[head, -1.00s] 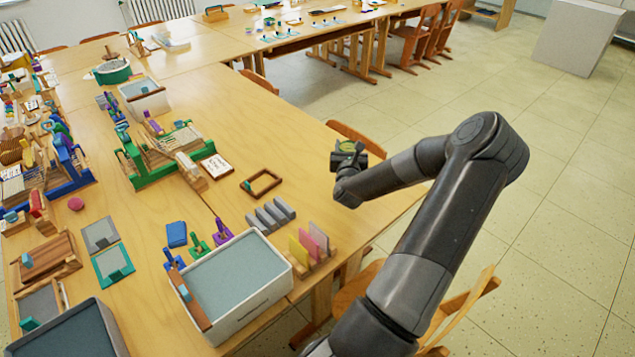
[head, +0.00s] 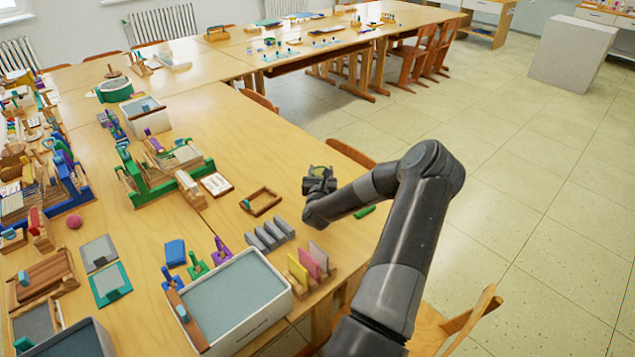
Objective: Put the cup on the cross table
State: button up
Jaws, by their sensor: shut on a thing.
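My gripper (head: 319,184) is at the end of my dark arm, above the right edge of the near table (head: 262,140). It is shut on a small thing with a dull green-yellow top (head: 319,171). This thing is probably the cup, but the jaws hide most of it and its shape is hard to tell. No other cup is clear in view. The cross table (head: 240,50) runs across the back, joined to the far end of the near table. It is well away from my gripper.
Near my gripper on the near table are a wooden frame (head: 247,205), grey blocks (head: 270,235), coloured boards (head: 297,272) and a white bin (head: 262,325). Chairs (head: 350,153) stand along its right side. Open floor (head: 500,130) lies to the right.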

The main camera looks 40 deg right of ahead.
jog(key=shift+w+a+f, duration=0.2)
jog(key=shift+w+f, duration=0.25)
jog(key=shift+w, duration=0.2)
jog(key=shift+f, duration=1.8)
jog(key=shift+f, duration=0.1)
jog(key=o, duration=1)
jog(key=shift+a+f, duration=0.1)
